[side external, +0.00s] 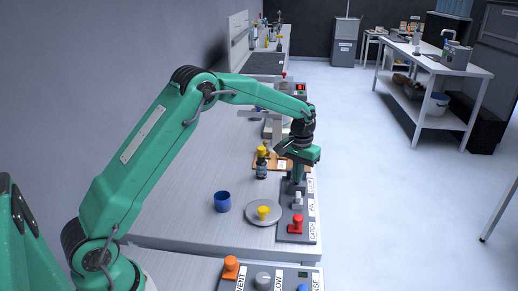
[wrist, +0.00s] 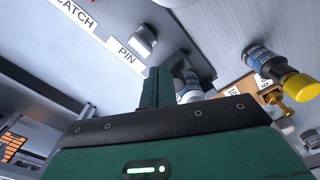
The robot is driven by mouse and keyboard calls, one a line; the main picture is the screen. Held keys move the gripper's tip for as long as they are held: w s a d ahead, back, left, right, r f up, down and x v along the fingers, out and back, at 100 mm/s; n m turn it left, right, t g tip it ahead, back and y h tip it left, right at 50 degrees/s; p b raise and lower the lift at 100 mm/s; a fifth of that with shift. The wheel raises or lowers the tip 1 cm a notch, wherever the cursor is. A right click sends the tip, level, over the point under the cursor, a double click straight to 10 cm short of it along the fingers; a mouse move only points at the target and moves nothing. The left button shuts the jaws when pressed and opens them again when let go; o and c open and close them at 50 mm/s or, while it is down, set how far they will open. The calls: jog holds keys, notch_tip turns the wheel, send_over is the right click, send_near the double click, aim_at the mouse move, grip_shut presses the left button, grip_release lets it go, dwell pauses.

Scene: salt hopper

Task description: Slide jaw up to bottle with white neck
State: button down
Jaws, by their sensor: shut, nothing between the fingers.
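My gripper (side external: 298,178) is shut and empty, pointing down over the dark panel (side external: 284,233) that carries the labels. In the wrist view its green fingers (wrist: 156,88) stand close beside a partly hidden grey-and-white round part (wrist: 190,88); I cannot tell whether this is a bottle's white neck or whether the fingers touch it. A dark bottle with a yellow cap (side external: 262,163) stands to the left of the gripper; it also shows in the wrist view (wrist: 265,65), apart from the fingers. I cannot make out a separate sliding jaw.
The panel bears a red knob (side external: 295,225) and a grey-white knob (side external: 297,201) near the CATCH and PIN labels. A round grey plate with a yellow knob (side external: 263,213) and a blue cup (side external: 222,201) stand left of it. The bench's left part is clear.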

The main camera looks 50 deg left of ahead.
jog(key=shift+f, duration=1.1)
jog(key=shift+w+a, duration=0.85)
jog(key=shift+w, duration=0.05)
dwell(1.7)
jog(key=shift+s+d, duration=0.4)
jog(key=shift+s, duration=0.05)
dwell(0.3)
jog(key=shift+r, duration=0.15)
notch_tip(320, 180, up, 7)
dwell(1.2)
